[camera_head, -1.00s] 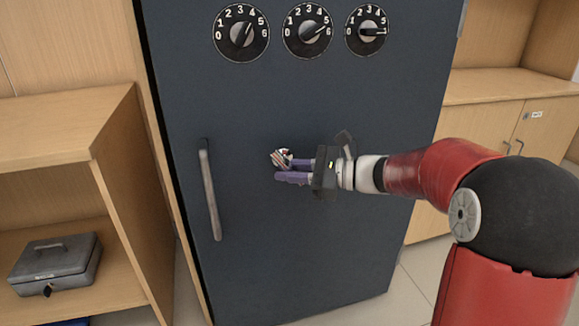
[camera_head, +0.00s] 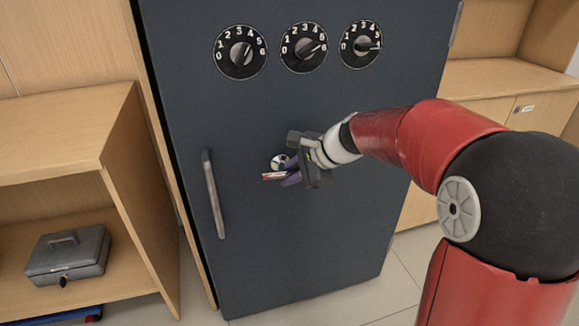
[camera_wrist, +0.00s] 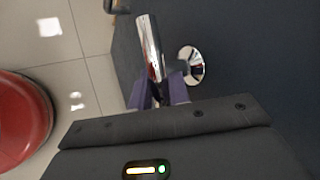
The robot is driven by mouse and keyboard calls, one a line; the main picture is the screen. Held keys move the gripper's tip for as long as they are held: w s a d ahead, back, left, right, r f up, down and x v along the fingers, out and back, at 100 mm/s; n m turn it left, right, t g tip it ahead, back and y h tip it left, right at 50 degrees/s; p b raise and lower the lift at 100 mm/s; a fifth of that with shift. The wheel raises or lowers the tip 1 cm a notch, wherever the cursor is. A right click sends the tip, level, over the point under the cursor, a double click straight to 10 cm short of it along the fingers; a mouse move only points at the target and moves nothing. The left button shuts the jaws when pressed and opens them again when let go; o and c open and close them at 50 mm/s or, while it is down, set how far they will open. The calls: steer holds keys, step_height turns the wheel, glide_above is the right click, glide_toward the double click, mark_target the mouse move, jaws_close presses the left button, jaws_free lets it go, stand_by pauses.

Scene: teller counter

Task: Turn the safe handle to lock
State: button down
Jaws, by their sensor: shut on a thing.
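The dark blue safe (camera_head: 300,250) stands upright in front of me with its door face toward me. Its chrome safe handle, a lever on a round base (camera_head: 279,161), sits near the middle of the door. In the wrist view the shiny lever (camera_wrist: 150,45) reaches between the purple fingers, beside its round base (camera_wrist: 194,65). My gripper (camera_head: 286,176) is shut on the lever. Its fingers (camera_wrist: 160,90) partly hide the lever's near end.
A vertical grey pull bar (camera_head: 213,195) is left of the handle. Three numbered dials, including the middle one (camera_head: 304,48), are above. A wooden shelf (camera_head: 60,140) with a grey cash box (camera_head: 68,256) stands left, and wooden cabinets (camera_head: 490,90) stand behind right.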

steer(key=shift+h+p, duration=0.35)
steer(key=shift+h, duration=0.15)
steer(key=c, duration=1.3)
jaws_free()
steer(key=shift+r, duration=0.1)
steer(key=v, duration=0.8)
steer(key=s+d+f+n+h, duration=0.1)
steer(key=s+d+n+h, duration=0.1)
steer(key=s, duration=0.6)
steer(key=s+d+f+n+h, duration=0.2)
steer(key=s+d+n, duration=0.2)
steer(key=s+n, duration=0.3)
steer(key=s+d+f+n+t+h, duration=0.1)
steer(key=s+d+n, duration=0.3)
steer(key=s, duration=0.5)
steer(key=shift+s+f+n+h, duration=0.15)
steer(key=shift+f+n+h, duration=0.15)
steer(key=shift+f+h, duration=0.45)
